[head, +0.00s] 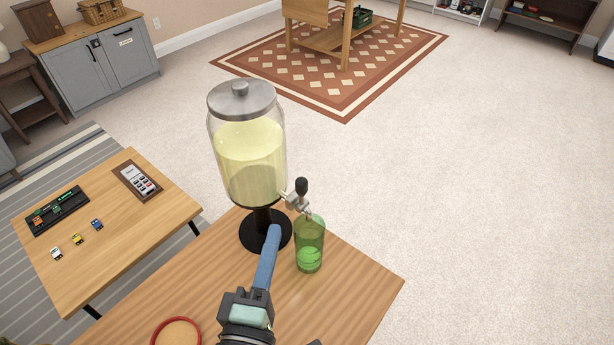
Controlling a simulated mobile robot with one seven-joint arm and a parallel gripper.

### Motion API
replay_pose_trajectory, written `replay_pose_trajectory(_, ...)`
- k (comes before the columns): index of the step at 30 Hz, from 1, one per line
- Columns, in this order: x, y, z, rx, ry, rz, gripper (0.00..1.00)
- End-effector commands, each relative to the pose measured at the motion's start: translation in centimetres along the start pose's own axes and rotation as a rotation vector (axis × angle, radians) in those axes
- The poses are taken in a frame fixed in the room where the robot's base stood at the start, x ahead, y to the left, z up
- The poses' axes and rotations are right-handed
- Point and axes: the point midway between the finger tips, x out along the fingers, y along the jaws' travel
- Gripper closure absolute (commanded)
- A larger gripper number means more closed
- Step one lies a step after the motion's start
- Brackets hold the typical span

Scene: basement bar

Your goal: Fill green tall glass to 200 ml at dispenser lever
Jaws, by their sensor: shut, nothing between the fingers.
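The green tall glass (310,232) stands upright on the wooden table, beneath the dispenser's spout. A brighter green zone shows low in it; I cannot tell whether this is liquid or the glass base. The dispenser (249,165) is a clear jar of pale yellow liquid with a metal lid, on a black stand. Its black lever (301,186) points up above the metal tap (296,202). My gripper (273,232) has blue fingers, shut and empty. In the picture its tips lie in front of the stand's base, left of the glass and below the lever.
The wooden table (365,283) is bare right of the glass. A red-rimmed round item (177,332) lies at the lower edge. A lower table (120,215) at left holds small toy cars, a dark tray and a remote-like item (138,181). Open carpet lies to the right.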

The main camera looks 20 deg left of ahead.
Motion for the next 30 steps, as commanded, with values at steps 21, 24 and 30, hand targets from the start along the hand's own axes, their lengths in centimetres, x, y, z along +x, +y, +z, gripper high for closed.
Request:
replay_pose_trajectory(21, 4.3, 0.3, 0.0, -0.002, 0.0, 0.001, 1.0)
replay_pose_trajectory(24, 6.0, 0.2, 0.0, -0.002, 0.0, 0.001, 1.0)
replay_pose_trajectory(30, 8.7, 0.1, 0.0, -0.001, 0.0, -0.001, 1.0)
